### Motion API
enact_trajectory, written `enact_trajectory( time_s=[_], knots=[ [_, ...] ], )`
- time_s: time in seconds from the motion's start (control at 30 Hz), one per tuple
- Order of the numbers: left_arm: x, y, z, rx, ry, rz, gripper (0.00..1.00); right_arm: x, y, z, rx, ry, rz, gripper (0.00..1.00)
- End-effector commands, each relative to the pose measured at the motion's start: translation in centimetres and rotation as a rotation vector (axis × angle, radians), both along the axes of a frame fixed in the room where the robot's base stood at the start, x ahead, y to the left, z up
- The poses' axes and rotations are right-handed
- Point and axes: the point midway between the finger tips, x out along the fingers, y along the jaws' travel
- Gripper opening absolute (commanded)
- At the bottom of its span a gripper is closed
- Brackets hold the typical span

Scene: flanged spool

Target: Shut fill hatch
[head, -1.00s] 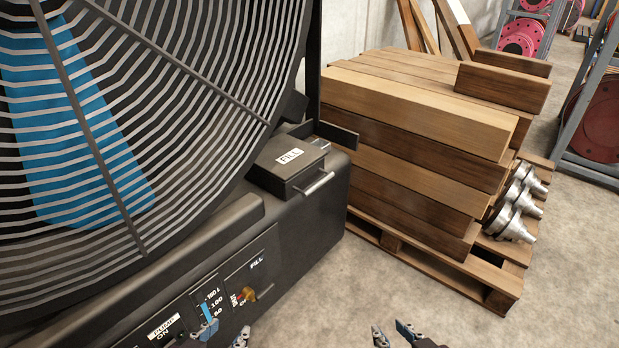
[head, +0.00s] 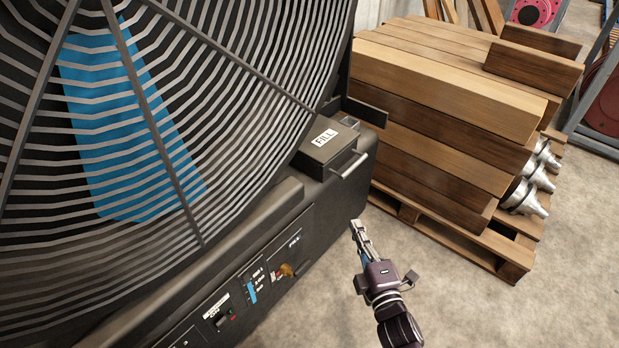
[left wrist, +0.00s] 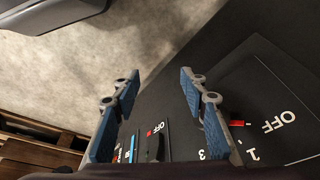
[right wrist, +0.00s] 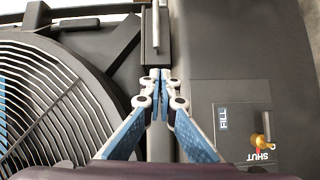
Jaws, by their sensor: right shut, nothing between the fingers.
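The fill hatch (head: 322,150) is a dark box-shaped cover labelled FILL on top of the machine's housing, with a pale bar handle (head: 350,164) on its near right side. A small grey recess shows just behind the cover; I cannot tell how far the hatch stands open. My right gripper (head: 357,226) is shut and empty, in front of and below the handle, apart from it. In the right wrist view, its closed fingertips (right wrist: 160,76) point toward the handle (right wrist: 155,24). My left gripper (left wrist: 160,80) is open and empty near the control panel, outside the head view.
A large round wire guard (head: 150,110) fills the left of the head view. A pallet of timber (head: 440,110) stands at the right. Bare floor lies between.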

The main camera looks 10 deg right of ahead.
Motion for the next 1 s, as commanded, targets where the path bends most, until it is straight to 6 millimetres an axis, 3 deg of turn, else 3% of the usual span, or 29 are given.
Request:
enact_trajectory(
  time_s=[0.27, 0.77, 1.0],
  knots=[
    [-1.2, 0.3, -0.7, 0.008, 0.045, 0.003, 0.40, 1.0, 1.1, 0.0, -0.104, -0.041, 0.041, 0.00],
    [-0.8, 0.4, 3.1, 0.006, 0.022, 0.006, 0.40, 10.4, 1.8, 0.3, -0.099, -0.041, 0.040, 0.00],
    [-0.8, 0.4, 4.0, 0.006, 0.018, 0.008, 0.40, 12.6, -0.4, 0.4, -0.101, -0.039, 0.039, 0.00]
  ],
)
